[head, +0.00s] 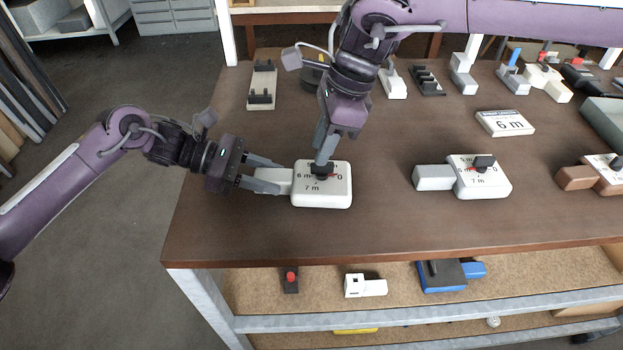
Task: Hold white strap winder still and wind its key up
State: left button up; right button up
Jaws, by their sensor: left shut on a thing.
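The white strap winder (338,195) lies flat on the brown table near its left front part. It has a pale block on its left side, dial marks reading "6 m", "7 m" and "0", and a red pointer near the 0. Its black key (322,171) stands on top. My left gripper (279,178) is shut on the pale block, one finger on each side. My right gripper (324,158) points down from above with its fingertips at the key. The fingers overlap in this view, so I cannot tell whether they grip it.
A similar winder with a grey block (482,178) lies to the right, and one with a brown block (600,177) lies farther right. Several small fixtures line the back. The table between the two nearer winders is clear.

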aim_at(322, 170)
jog(key=shift+f, duration=1.9)
grip_shut()
jog(key=n, duration=0.2)
jog(key=n+g, duration=0.1)
jog(key=n, duration=0.2)
jog(key=shift+g, duration=0.3)
jog(key=shift+n+h, duration=0.3)
jog(key=shift+n, duration=0.2)
